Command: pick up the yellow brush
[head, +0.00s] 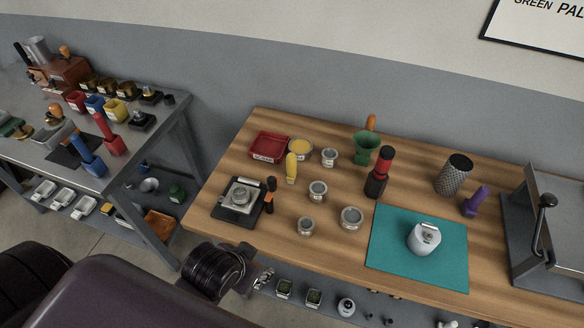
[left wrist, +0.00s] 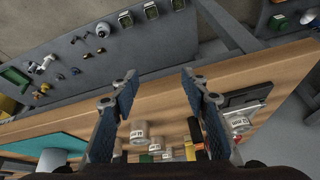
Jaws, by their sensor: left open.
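The yellow brush (head: 291,168) stands on the wooden table, left of the middle, in front of a small tin of yellow stuff. My left gripper (head: 263,278) is at the table's front edge, apart from the brush and nearer to me. In the left wrist view my left gripper (left wrist: 157,82) is open, with nothing between its fingers. A small yellow piece low in that view may be the brush, but I cannot tell for sure. My right gripper is not in view.
A black brush with an orange end (head: 270,194) and a black scale (head: 238,202) stand between my gripper and the yellow brush's left side. Several small tins, a green cup (head: 366,148) and a red tray (head: 268,146) are near. A teal mat (head: 390,262) lies right.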

